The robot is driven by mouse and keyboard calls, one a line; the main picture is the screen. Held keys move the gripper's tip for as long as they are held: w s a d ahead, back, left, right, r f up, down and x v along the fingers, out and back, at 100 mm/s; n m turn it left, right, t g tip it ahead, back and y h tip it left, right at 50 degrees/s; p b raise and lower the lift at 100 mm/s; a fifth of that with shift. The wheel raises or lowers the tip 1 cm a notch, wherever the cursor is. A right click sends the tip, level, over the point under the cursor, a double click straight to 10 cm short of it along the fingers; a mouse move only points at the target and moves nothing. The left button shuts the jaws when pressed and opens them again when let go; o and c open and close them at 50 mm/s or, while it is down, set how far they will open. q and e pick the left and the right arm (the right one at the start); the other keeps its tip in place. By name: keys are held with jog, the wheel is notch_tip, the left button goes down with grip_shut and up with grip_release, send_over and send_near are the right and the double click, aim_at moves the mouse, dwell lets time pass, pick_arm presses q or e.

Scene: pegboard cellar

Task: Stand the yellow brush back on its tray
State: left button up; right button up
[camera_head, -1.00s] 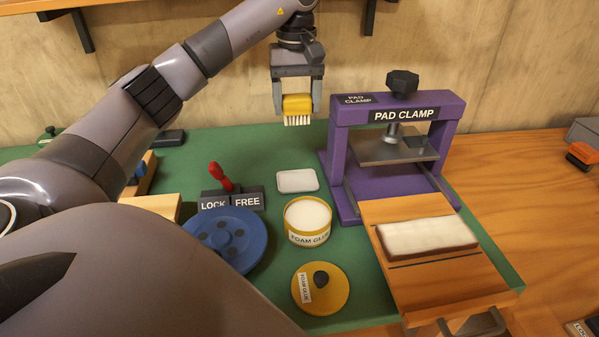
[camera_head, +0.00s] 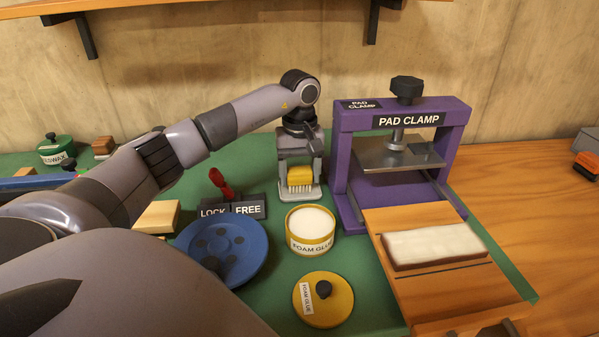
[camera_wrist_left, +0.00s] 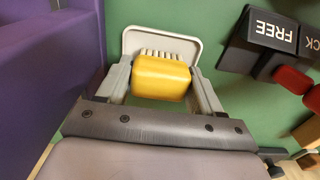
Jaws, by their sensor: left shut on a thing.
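The yellow brush (camera_head: 300,176) has a yellow block and pale bristles that point down. My left gripper (camera_head: 300,183) is shut on it, with one finger on each side. The brush is upright over the small white tray (camera_head: 287,195); I cannot tell whether the bristles touch it. In the left wrist view the brush (camera_wrist_left: 161,78) sits between the fingers of the gripper (camera_wrist_left: 160,85), and the tray's rim (camera_wrist_left: 160,34) shows behind the bristles. My right gripper is in neither view.
The purple pad clamp (camera_head: 345,165) stands close to the right of the gripper. The open foam glue tin (camera_head: 311,246) is just in front of the tray. The LOCK/FREE block (camera_head: 248,209) with a red lever and a blue wheel (camera_head: 222,247) are to the left.

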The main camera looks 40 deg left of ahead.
aim_at(300, 169)
pick_arm(q)
jog(key=o, duration=0.9)
jog(key=shift+f, duration=0.1)
jog(key=shift+o, duration=0.2)
jog(key=shift+r, duration=0.25)
notch_tip(300, 169, up, 10)
jog(key=shift+r+p, duration=0.2)
jog(key=shift+p, duration=0.25)
jog(key=shift+r, duration=0.75)
